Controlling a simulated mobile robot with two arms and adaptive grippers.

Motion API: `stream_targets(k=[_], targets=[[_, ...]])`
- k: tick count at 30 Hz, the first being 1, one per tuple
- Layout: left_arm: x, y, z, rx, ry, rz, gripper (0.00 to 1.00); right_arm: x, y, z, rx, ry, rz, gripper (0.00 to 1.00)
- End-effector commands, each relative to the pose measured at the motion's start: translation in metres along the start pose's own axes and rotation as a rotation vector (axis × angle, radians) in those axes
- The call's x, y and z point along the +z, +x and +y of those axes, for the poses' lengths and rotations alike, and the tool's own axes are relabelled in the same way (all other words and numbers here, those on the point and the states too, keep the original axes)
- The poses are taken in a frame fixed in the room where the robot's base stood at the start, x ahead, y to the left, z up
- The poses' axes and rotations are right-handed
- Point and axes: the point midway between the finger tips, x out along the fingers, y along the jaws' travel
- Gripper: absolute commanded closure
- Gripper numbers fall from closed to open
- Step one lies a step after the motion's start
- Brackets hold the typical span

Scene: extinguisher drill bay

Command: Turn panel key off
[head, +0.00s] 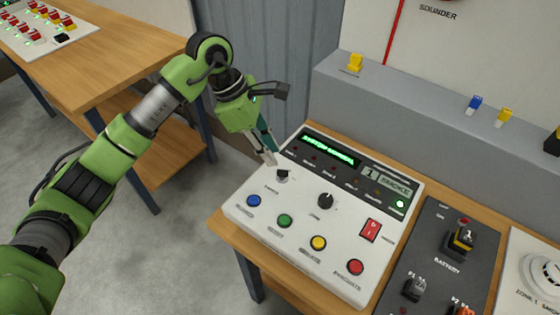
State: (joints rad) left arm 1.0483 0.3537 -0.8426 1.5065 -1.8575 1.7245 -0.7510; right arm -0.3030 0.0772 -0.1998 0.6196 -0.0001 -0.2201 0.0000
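The white control panel (240,212) stands on a wooden bench. It carries a lit green display (330,151), a small key switch (282,176) at its upper left and a black rotary knob (326,201) near its middle. My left gripper (272,157) points down over the panel's upper left edge, with its fingertips just above and behind the key switch. The fingers overlap in this view, so their gap and any contact with the key are unclear. The direction the key points is too small to read. My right gripper is not in view.
Blue, green, yellow and red buttons (355,267) line the panel's front, with a red rocker switch (371,230) at right. A dark battery board (440,255) and a white detector plate (540,272) lie to the right. A grey ledge (430,105) rises behind. Another bench (110,65) stands at left.

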Motion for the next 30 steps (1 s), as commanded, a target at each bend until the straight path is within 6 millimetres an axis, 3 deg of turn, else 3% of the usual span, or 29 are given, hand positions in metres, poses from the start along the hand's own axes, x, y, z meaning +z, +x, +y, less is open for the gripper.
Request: stream_targets(k=[6, 12, 22, 25, 30], targets=[[0.001, 0.04, -0.001, -0.004, -0.001, -0.002, 0.79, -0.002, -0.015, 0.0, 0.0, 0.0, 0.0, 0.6], [0.001, 0.059, 0.0, -0.001, 0.0, -0.002, 0.79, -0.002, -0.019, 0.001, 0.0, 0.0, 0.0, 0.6], [0.0, 0.064, 0.0, 0.0, 0.001, -0.001, 0.79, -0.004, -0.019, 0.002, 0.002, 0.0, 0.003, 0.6], [0.0, 0.064, 0.0, 0.0, 0.001, -0.001, 1.0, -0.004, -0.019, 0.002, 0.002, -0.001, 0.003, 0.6], [0.001, 0.063, 0.0, 0.0, 0.001, -0.002, 1.0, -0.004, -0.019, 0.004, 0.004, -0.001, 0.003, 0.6]])
